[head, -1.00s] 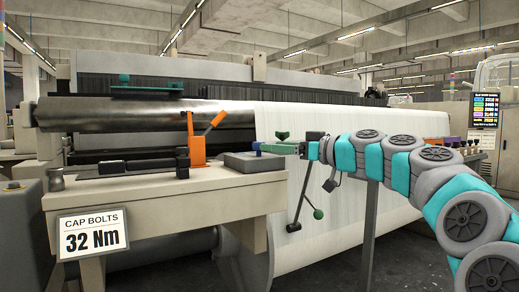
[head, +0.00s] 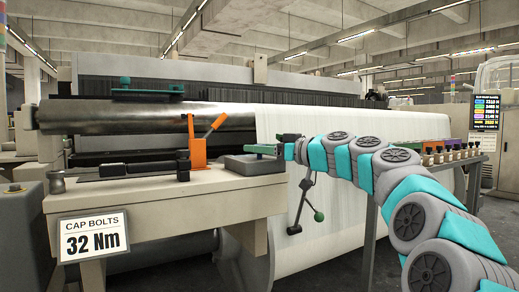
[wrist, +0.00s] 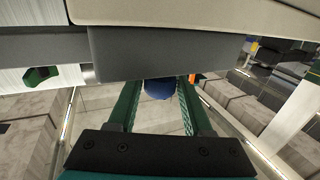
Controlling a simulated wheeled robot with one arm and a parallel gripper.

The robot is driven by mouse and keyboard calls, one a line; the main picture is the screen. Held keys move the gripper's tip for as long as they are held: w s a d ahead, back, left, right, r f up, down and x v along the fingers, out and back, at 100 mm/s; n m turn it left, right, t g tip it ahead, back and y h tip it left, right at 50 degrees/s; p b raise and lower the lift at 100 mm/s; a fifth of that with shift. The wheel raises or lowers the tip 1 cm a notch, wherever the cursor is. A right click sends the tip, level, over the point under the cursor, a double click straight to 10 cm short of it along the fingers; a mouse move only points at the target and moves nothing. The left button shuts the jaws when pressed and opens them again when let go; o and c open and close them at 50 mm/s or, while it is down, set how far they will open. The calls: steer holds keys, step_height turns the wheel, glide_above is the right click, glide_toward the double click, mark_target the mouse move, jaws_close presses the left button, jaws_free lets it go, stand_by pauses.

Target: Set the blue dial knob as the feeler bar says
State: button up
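The blue dial knob (wrist: 158,89) shows in the wrist view at the far end of my gripper, beside a dark grey box. Part of the knob is hidden by this box, and its marking is not readable. My gripper (wrist: 161,95) has its two green fingers apart, one on each side of the knob; contact is not clear. In the head view my gripper (head: 265,150) reaches left to the dark box (head: 254,164) at the bench's right end, and the knob is hidden. A green bar (head: 148,90) lies on the steel roller; I cannot tell if it is the feeler bar.
The beige bench (head: 160,198) carries an orange clamp with a lever (head: 200,145) and a long flat bar fixture (head: 125,170). A sign reading "CAP BOLTS 32 Nm" (head: 93,234) hangs in front. A green-balled lever (head: 318,216) hangs below my arm. Coloured bins and a screen (head: 486,112) stand right.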

jaws_close()
